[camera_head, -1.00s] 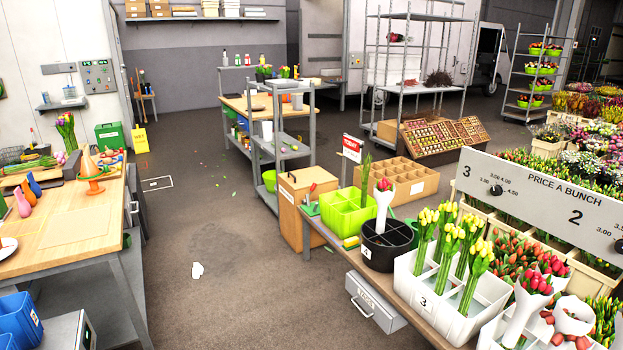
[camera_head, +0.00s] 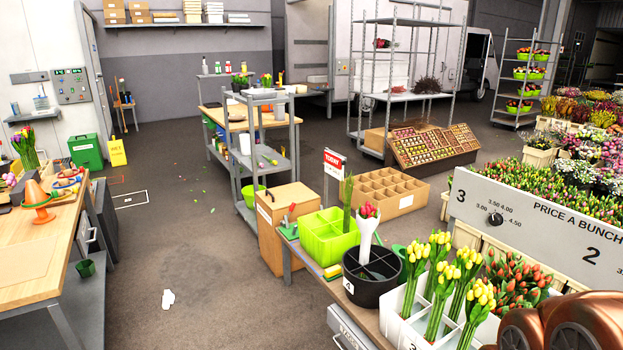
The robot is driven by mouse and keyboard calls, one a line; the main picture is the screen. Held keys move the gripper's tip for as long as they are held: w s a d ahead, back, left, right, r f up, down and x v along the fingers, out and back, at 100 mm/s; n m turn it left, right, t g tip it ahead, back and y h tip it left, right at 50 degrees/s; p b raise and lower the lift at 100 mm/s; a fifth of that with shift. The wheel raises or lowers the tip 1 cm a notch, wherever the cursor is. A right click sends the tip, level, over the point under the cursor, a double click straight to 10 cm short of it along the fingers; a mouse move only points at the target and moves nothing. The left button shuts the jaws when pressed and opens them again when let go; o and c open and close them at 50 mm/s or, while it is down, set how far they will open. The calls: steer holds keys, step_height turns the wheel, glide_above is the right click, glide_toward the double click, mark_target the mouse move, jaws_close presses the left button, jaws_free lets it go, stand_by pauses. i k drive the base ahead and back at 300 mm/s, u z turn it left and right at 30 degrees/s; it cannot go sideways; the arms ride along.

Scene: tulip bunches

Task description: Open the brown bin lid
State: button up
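The brown bin (camera_head: 276,243) stands on the floor at the left end of the flower bench, with a pale label on its front. Its brown lid (camera_head: 287,195) lies flat and looks closed. The bin's right side is partly hidden by a green divided crate and small items on the bench end. My gripper is not in view, so the lid shows no contact with it.
Open floor (camera_head: 190,255) lies left of the bin, with a small white scrap (camera_head: 168,299) on it. A grey shelf cart (camera_head: 262,165) stands behind the bin. The green crate (camera_head: 327,238) and black bucket (camera_head: 372,287) sit on the bench at right. A wooden worktable (camera_head: 38,250) is at left.

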mark_target(282, 197)
steer(key=u, duration=0.6)
steer(key=i, duration=1.8)
steer(key=u, duration=0.65)
steer(key=i, duration=2.6)
